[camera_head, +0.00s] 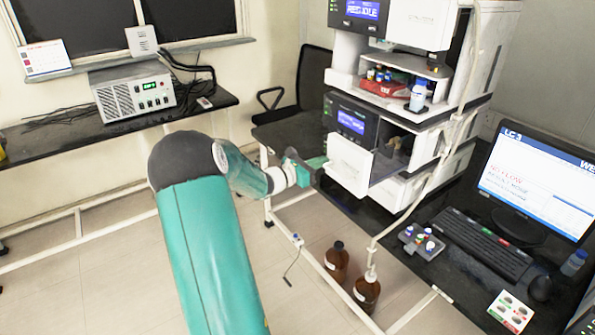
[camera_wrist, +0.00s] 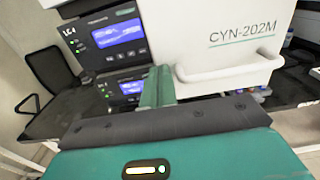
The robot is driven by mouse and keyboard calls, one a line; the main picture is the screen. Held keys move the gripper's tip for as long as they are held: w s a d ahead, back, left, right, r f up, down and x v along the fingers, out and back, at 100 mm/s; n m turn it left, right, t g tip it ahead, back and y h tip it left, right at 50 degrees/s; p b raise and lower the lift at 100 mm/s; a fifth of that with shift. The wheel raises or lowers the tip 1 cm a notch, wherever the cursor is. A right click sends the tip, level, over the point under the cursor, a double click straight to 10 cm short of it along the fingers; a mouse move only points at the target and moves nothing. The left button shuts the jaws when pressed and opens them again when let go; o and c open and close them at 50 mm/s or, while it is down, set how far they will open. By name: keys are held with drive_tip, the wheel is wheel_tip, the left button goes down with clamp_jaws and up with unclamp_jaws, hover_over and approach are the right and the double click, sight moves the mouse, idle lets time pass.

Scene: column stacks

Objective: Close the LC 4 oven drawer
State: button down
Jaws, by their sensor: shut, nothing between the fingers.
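The LC 4 oven drawer (camera_head: 350,163) is the white-fronted drawer low in the instrument stack, and it stands pulled out. Its front shows large in the wrist view (camera_wrist: 230,50), with "CYN-202M" on it and a white bar handle (camera_wrist: 235,77) along its lower edge. The panel marked LC 4 (camera_wrist: 105,38), with a blue display, is left of the front. My gripper (camera_head: 318,166) is shut and empty, just left of the drawer front. In the wrist view its green fingers (camera_wrist: 157,87) are near the handle's left end; I cannot tell whether they touch.
Above, another module (camera_head: 415,22) has its white front out, over a shelf with small bottles (camera_head: 418,95). A tube hangs in front of the stack's right side. A monitor (camera_head: 537,185) and keyboard (camera_head: 480,240) are at right. Brown bottles (camera_head: 337,262) stand on the floor below.

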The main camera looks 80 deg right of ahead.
drive_tip(key=x, duration=1.5)
drive_tip(key=shift+s+d, duration=0.3)
drive_tip(key=shift+w, duration=0.1)
